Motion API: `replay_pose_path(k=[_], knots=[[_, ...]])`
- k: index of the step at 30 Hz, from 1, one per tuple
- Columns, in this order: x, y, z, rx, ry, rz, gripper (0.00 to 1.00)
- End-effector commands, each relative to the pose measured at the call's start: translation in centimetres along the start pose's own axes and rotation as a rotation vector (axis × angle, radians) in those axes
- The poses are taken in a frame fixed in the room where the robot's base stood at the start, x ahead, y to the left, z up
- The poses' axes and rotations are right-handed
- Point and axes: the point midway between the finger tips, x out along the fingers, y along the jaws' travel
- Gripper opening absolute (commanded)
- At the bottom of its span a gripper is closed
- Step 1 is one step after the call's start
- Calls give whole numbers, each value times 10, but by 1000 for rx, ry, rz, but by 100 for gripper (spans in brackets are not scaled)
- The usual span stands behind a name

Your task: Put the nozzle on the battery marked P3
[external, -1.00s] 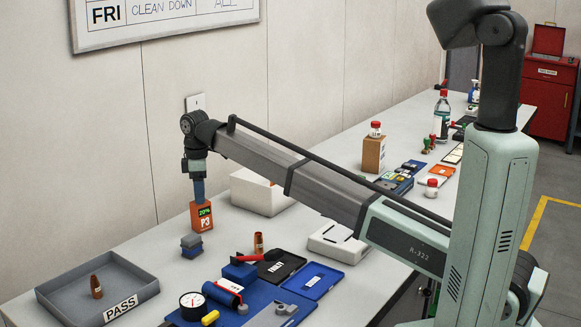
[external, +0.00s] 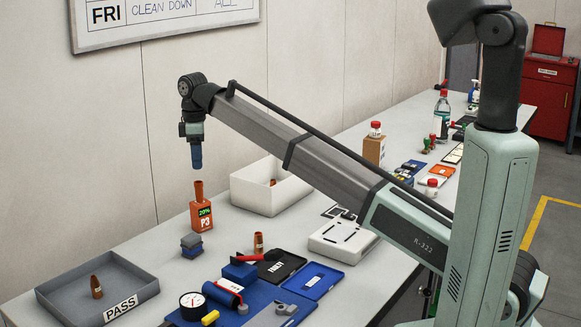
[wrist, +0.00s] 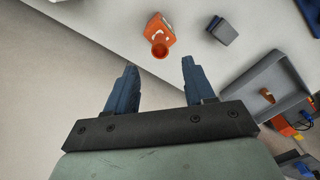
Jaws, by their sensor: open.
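The orange battery marked P3 (external: 201,216) stands upright on the bench, with a green 20% display above its mark. A copper-coloured nozzle (external: 199,190) stands upright on top of it. In the wrist view the battery (wrist: 154,30) and the round end of the nozzle (wrist: 159,50) lie just beyond my fingertips, between them in line. My gripper (external: 196,158) is open and empty, above the nozzle and apart from it. Its two blue fingers (wrist: 158,68) are spread wide in the wrist view.
A grey PASS tray (external: 60,293) holds another nozzle (external: 96,287). A white bin (external: 262,196) with a nozzle inside stands behind right. Small grey-blue blocks (external: 191,245) sit beside the battery. Another nozzle (external: 258,243) stands near the tools on the blue mat (external: 262,297).

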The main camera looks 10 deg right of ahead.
Motion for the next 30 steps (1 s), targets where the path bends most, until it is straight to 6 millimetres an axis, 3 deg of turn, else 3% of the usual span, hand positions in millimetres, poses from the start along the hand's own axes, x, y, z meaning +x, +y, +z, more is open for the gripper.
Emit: replay_pose_path(k=[7, 24, 30], knots=[[-16, 0, 0, 0, 0, 0, 53], [-16, 1, 0, 2, 3, 1, 53], [-3, 27, 9, 74, 106, 42, 53]])
